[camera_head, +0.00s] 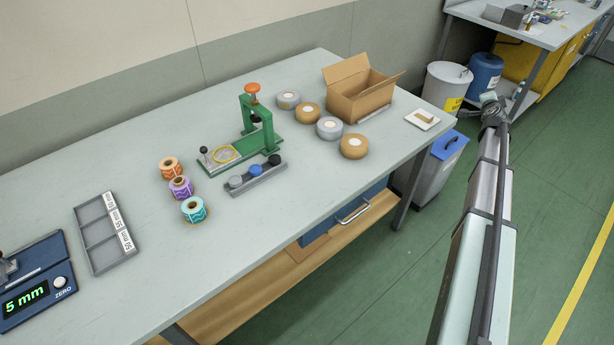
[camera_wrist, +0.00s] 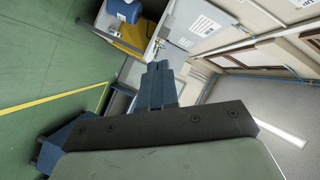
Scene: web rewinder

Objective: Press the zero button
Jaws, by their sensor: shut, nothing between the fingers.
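The zero button (camera_head: 60,282) is a round white knob on a dark blue device (camera_head: 38,300) at the far left of the table in the head view. The word ZERO is printed beside it and a green display (camera_head: 26,299) reads "5 mm". The device is partly cut off by the left edge of the frame. My gripper (camera_wrist: 158,68) shows in the wrist view with its blue-grey fingers shut together and nothing between them. It points away from the table, and the button does not show in that view. In the head view my arm is at the right, off the table.
A grey tray with compartments (camera_head: 98,216) lies right of the device. Beyond it stand several ribbon spools (camera_head: 181,188), a green press (camera_head: 255,130), tape rolls (camera_head: 330,128) and an open cardboard box (camera_head: 362,92). The front left of the table (camera_head: 150,290) is clear. Bins (camera_head: 438,165) stand beside the table.

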